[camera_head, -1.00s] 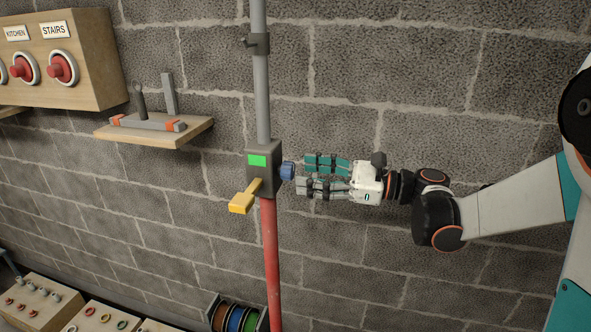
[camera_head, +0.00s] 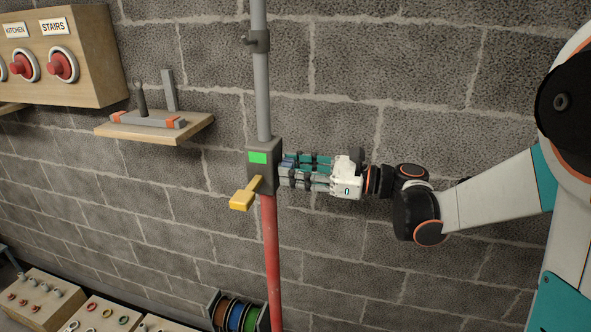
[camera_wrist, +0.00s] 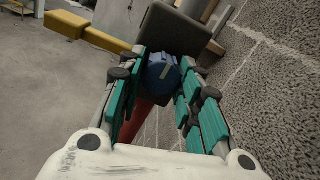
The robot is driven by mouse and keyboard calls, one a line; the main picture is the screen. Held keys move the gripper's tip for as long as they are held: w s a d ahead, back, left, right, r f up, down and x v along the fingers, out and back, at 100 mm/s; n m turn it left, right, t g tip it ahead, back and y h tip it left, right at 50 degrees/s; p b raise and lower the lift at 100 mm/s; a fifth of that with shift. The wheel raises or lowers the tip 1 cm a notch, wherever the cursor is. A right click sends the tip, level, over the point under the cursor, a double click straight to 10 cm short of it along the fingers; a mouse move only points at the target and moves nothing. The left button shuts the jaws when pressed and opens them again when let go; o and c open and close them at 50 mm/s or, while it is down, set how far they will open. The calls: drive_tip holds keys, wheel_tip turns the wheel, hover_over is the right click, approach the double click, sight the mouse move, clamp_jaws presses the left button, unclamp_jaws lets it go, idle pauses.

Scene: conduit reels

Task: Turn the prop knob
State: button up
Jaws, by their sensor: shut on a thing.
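The prop is an upright pole with a grey upper tube (camera_head: 259,95) and a red lower tube (camera_head: 271,255). A dark box (camera_head: 262,168) joins them, with a green patch (camera_head: 258,158) and a yellow lever (camera_head: 244,195) on it. The blue knob (camera_wrist: 163,72) is on the box's right side and has a pale line on its face. My gripper (camera_head: 287,168) is at the knob from the right, shut on it. In the wrist view the fingers (camera_wrist: 160,85) lie on both sides of the knob. In the head view the fingers mostly hide it.
A block wall stands close behind the pole. A wooden shelf (camera_head: 155,146) with a tool on it is left of the pole. A box (camera_head: 91,90) with red buttons hangs at upper left. Reels (camera_head: 236,315) and trays (camera_head: 42,298) are below.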

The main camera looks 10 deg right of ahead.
drive_tip(key=n+b, duration=0.8)
drive_tip(key=n, duration=2)
drive_tip(key=shift+r+n+b, duration=0.1)
drive_tip(key=shift+n+b, duration=0.2)
idle(0.4)
drive_tip(key=o, duration=1)
drive_tip(key=shift+o, duration=0.2)
